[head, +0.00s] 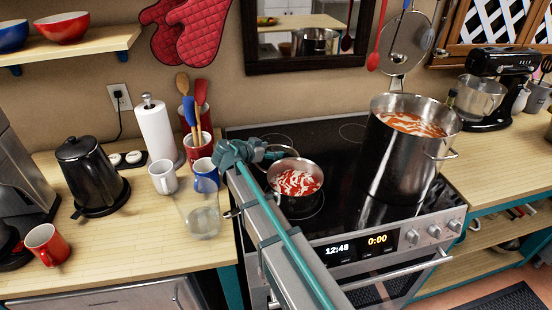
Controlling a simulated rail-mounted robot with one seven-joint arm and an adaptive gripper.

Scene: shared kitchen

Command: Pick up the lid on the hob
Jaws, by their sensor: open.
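The lid (279,139) appears as a flat round shape with a pale rim on the black hob (325,145), toward the back left. It is partly hidden by my gripper. My teal gripper (275,154) is open, its fingers pointing right, at the lid's near side in the picture. I cannot tell whether the fingers touch the lid or are above it. The gap between the fingers is too small to see clearly.
A small saucepan (296,184) of red and white food stands just in front of the gripper. A tall steel pot (400,160) of red soup stands at the hob's right. Left of the hob are a glass jar (203,222), a blue mug (206,178) and a utensil crock (198,150).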

